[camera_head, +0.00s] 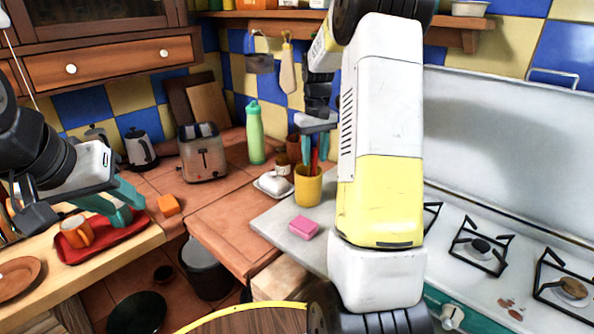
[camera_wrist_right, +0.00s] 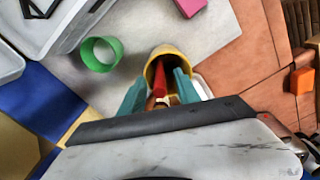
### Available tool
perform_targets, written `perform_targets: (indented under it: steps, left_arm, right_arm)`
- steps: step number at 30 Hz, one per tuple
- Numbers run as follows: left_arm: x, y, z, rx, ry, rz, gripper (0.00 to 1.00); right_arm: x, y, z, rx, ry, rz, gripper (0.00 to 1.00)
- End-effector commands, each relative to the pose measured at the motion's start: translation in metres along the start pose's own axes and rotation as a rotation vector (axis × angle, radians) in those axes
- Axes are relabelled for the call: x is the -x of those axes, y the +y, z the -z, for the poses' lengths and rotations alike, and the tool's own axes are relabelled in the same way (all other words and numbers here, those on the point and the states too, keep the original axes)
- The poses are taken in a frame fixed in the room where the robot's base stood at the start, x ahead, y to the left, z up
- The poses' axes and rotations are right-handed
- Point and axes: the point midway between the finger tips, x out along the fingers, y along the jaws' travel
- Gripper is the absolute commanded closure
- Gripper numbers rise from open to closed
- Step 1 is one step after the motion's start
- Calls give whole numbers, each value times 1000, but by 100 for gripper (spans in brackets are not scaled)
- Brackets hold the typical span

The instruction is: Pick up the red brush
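The red brush (camera_head: 314,160) stands upright in a yellow cup (camera_head: 308,187) on the grey counter slab. In the right wrist view, the red brush (camera_wrist_right: 159,84) shows inside the yellow cup (camera_wrist_right: 165,53), between my teal fingers. My right gripper (camera_head: 314,146) points down at the cup, its fingers apart on either side of the brush; it also shows in the right wrist view (camera_wrist_right: 159,90). The brush's lower end is hidden in the cup. My left gripper (camera_head: 122,204) is empty, with fingers apart, over the red tray (camera_head: 142,218) at the left.
A pink sponge (camera_head: 303,227) lies in front of the cup, and a white dish (camera_head: 272,185) is beside it. A green bottle (camera_head: 254,133) and a toaster (camera_head: 202,152) stand behind. A green cup (camera_wrist_right: 99,54) shows in the right wrist view. The stove (camera_head: 510,260) is to the right.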

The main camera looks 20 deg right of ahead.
Motion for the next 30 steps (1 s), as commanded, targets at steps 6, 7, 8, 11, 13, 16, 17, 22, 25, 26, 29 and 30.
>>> perform_targets:
  steps: [6,7,8,11,13,16,17,22,25,26,29,30]
  left_arm:
    - [0,0,0,0,0,0,64]
    - [0,0,0,0,0,0,64]
    - [0,0,0,0,0,0,64]
    - [0,0,0,0,0,0,64]
    - [0,0,0,0,0,0,64]
    - [0,0,0,0,0,0,64]
    - [0,0,0,0,0,0,64]
    - [0,0,0,0,0,0,64]
    - [0,0,0,0,0,0,64]
    - [0,0,0,0,0,0,64]
    - [0,0,0,0,0,0,64]
    - [0,0,0,0,0,0,64]
  right_arm:
    - [-14,0,0,0,1,0,61]
    - [-14,0,0,0,1,0,61]
    - [-14,0,0,0,1,0,61]
    - [-14,0,0,0,1,0,61]
    - [-14,0,0,0,1,0,75]
    - [-13,0,0,0,1,0,94]
    - [-13,0,0,0,1,0,100]
    - [-13,0,0,0,1,0,100]
    - [-13,0,0,0,1,0,100]
    - [-13,0,0,0,1,0,100]
    - [-12,0,0,0,1,0,100]
    - [-11,0,1,0,2,0,100]
